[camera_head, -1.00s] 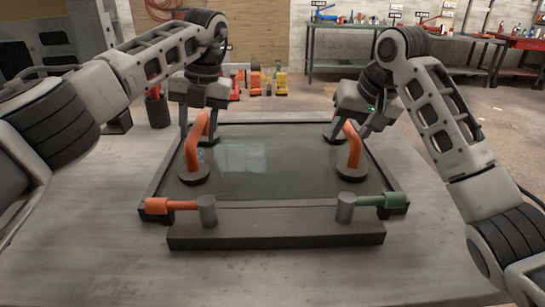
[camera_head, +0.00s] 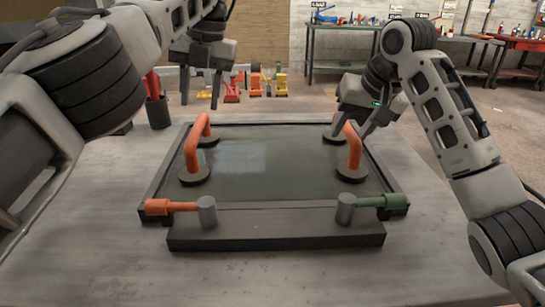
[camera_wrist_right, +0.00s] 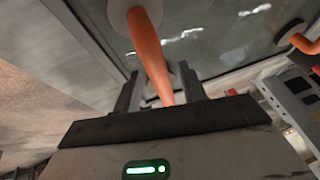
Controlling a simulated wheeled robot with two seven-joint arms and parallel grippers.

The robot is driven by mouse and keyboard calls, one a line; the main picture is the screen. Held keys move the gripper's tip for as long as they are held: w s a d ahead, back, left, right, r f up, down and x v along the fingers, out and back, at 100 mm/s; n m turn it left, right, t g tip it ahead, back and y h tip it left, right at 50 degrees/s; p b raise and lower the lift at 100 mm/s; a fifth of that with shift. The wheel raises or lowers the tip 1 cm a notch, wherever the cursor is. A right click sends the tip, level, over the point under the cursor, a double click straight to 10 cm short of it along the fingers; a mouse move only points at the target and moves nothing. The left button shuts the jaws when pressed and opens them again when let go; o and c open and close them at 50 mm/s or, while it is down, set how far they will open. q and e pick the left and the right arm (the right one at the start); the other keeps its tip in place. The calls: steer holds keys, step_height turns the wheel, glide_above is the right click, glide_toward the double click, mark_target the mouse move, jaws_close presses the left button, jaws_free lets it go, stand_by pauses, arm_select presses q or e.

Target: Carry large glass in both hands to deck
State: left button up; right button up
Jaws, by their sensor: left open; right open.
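The large glass (camera_head: 265,165) lies flat in a dark frame on the bench. Two orange arched handles on dark round pads stand on it, a left handle (camera_head: 192,150) and a right handle (camera_head: 354,150). My left gripper (camera_head: 201,98) is open and empty, raised above and behind the left handle, apart from it. My right gripper (camera_head: 354,127) is open at the right handle. In the right wrist view, the orange handle (camera_wrist_right: 148,45) runs between the spread fingers of my right gripper (camera_wrist_right: 160,90). I cannot pick out the deck for certain.
An orange-handled clamp (camera_head: 180,207) and a green-handled clamp (camera_head: 372,201) stand at the frame's near edge, by a dark block (camera_head: 275,230). A dark cup (camera_head: 158,112) stands at the bench's back left. The bench front is clear.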

steer(key=v, duration=1)
steer(key=shift+s+r, duration=0.15)
steer(key=shift+r, duration=0.1)
